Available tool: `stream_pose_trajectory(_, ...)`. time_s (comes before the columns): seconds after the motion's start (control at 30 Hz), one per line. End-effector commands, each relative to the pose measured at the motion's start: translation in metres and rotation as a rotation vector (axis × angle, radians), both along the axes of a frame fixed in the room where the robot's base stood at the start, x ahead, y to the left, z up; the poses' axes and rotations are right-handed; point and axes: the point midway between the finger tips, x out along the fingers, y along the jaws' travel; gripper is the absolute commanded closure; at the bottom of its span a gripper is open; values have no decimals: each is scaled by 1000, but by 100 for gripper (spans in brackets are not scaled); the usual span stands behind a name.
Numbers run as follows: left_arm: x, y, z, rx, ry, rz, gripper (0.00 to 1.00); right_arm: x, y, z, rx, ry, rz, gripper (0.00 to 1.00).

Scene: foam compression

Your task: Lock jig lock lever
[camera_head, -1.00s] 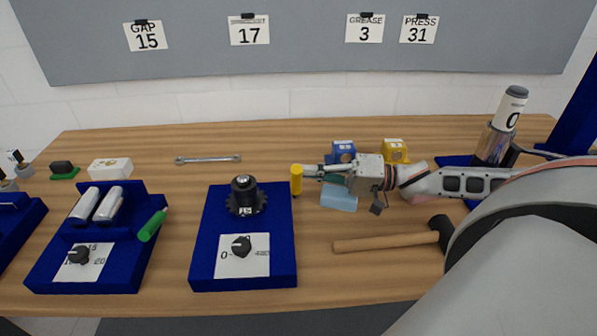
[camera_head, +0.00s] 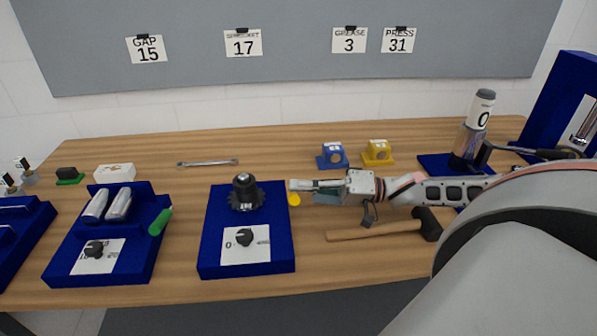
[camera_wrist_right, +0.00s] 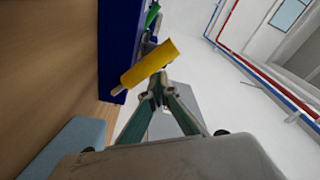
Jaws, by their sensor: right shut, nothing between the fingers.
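The lock lever's yellow handle (camera_head: 294,199) shows nearly end-on as a small disc at the right side of the middle blue jig (camera_head: 215,255). In the right wrist view the yellow handle (camera_wrist_right: 150,63) is a cylinder lying across just beyond my fingertips. My right gripper (camera_head: 290,186) is shut with nothing between its fingers, just above the handle in the head view. The right wrist view also shows its closed fingertips (camera_wrist_right: 160,85) at the handle; I cannot tell whether they touch. The jig carries a black sprocket (camera_head: 246,194) and a dial. My left gripper is out of view.
A hammer (camera_head: 375,231) lies below my right forearm. A blue block (camera_head: 333,157) and a yellow block (camera_head: 377,153) stand behind it. Another blue jig with a green handle (camera_head: 160,222) is at left. A wrench (camera_head: 207,163) lies at the back.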

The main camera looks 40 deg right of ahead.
Motion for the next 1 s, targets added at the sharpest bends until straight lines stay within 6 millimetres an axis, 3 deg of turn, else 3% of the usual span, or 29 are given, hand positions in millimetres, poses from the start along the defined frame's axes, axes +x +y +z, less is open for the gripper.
stream_pose_trajectory(0.77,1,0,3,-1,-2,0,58,1,-1,-4,1,-1,0,100)
stream_pose_trajectory(1.0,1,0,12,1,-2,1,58,1,-1,5,1,-2,-1,100)
